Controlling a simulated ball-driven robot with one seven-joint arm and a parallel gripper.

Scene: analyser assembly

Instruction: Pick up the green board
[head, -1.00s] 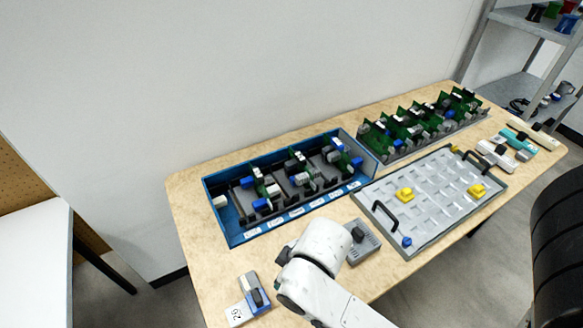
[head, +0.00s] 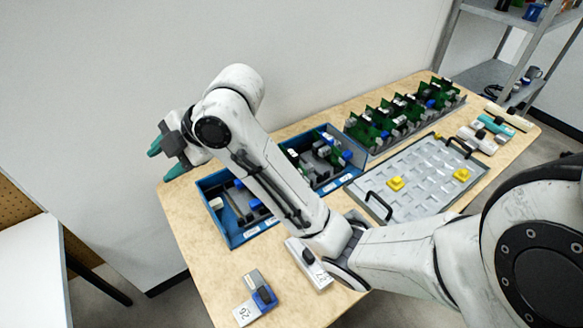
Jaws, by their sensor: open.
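Several green boards (head: 385,122) stand upright in a grey rack at the back right of the table. More boards sit in the blue bin (head: 236,239) at the left centre, partly hidden behind my arm. Which board is meant, I cannot tell. My gripper (head: 160,163), with teal fingertips, is open and empty. It appears raised at the back left, over the left end of the table, to the left of the blue bin and far from the grey rack.
A grey tray (head: 418,203) with black handles holds yellow parts (head: 396,183). A small blue and grey module (head: 258,293) lies at the front left edge. Teal and white tools (head: 490,124) lie at the far right. A wall stands behind the table.

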